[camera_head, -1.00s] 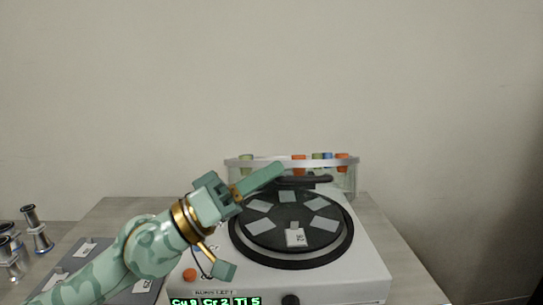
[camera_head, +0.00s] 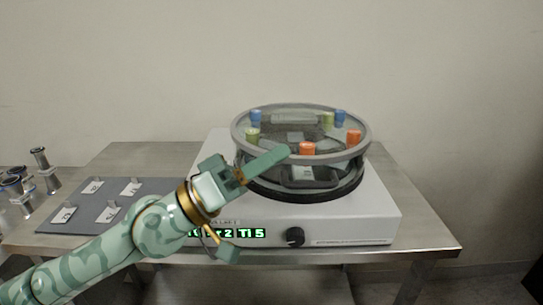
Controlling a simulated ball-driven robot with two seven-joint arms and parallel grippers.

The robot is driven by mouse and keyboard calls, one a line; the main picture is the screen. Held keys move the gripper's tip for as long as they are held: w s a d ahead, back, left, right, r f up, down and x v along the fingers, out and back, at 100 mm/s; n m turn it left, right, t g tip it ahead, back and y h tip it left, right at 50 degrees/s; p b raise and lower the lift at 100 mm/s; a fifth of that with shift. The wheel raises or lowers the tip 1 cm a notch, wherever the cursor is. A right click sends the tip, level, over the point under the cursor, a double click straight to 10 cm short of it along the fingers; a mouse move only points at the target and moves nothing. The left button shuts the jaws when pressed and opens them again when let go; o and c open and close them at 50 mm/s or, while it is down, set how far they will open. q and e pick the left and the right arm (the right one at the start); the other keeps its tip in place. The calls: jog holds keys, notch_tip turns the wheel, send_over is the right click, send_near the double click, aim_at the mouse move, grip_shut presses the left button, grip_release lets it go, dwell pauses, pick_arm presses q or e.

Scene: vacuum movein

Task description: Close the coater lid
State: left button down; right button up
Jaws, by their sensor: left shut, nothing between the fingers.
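The coater (camera_head: 370,215) is a white box on the metal table, with a dark round chamber base on top. Its lid (camera_head: 364,150) is a clear disc with a grey rim, carrying several coloured caps. It lies over the chamber, nearly level; I cannot tell whether it is fully seated. Several plates inside show dimly through it. My left gripper (camera_head: 262,165) is shut and empty, at the lid's front left edge; I cannot tell whether it touches. My right gripper is not in view.
A grey mat (camera_head: 83,212) with several small labelled plates lies on the left of the metal table (camera_head: 420,222). Several metal fittings (camera_head: 41,160) stand at the far left. A black knob (camera_head: 295,237) and green display (camera_head: 240,233) are on the coater's front.

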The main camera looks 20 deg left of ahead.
pick_arm(q)
jog(key=shift+f, duration=0.1)
dwell(0.3)
